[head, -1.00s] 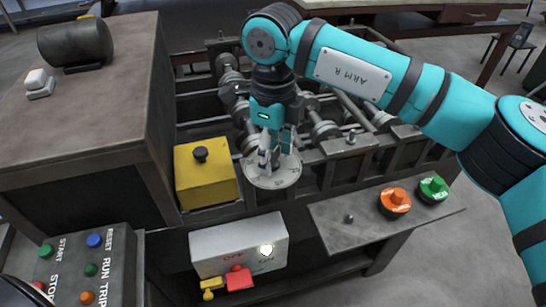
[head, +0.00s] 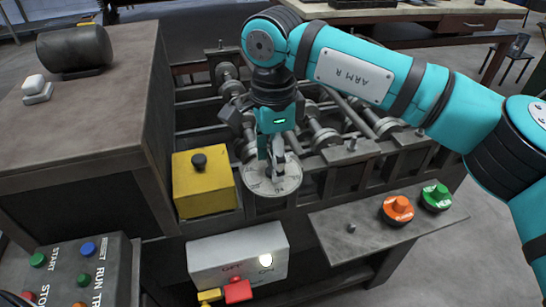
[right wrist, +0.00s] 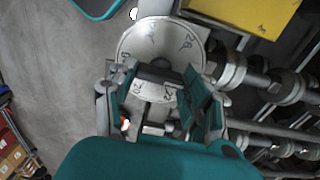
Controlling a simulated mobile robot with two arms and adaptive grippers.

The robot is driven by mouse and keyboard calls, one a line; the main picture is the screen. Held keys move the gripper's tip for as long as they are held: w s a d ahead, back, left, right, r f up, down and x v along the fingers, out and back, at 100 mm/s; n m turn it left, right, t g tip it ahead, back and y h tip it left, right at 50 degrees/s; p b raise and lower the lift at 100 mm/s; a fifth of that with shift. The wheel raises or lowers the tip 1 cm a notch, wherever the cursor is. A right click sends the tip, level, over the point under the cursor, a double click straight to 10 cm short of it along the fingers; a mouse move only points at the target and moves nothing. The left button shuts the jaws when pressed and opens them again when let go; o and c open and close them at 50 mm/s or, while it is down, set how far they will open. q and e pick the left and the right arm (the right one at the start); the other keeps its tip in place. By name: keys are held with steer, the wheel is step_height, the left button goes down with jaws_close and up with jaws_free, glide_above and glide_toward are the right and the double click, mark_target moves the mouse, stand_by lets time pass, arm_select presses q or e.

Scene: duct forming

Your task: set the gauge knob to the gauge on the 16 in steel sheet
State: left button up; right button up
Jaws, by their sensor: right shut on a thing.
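The gauge knob sits on a pale round dial (head: 288,184) with dark number marks, at the front of the roll machine. My right gripper (head: 272,168) points down over the dial's middle and is shut on the knob, which its fingers mostly hide in the head view. In the right wrist view the dial (right wrist: 140,42) shows at the top, with the dark knob bar (right wrist: 158,74) between the two fingers (right wrist: 158,100). The 16 in steel sheet and my left gripper are not in view.
A yellow box (head: 203,190) with a black knob stands just left of the dial. A white switch box (head: 225,250) with a lit lamp is below. Orange (head: 397,208) and green (head: 435,196) buttons sit on the shelf at right. Machine rolls (head: 325,135) lie behind the gripper.

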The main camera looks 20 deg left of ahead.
steer(key=shift+r, duration=0.1)
stand_by(0.4)
steer(key=o, duration=1.2)
steer(key=shift+c, duration=0.2)
step_height(320, 180, up, 12)
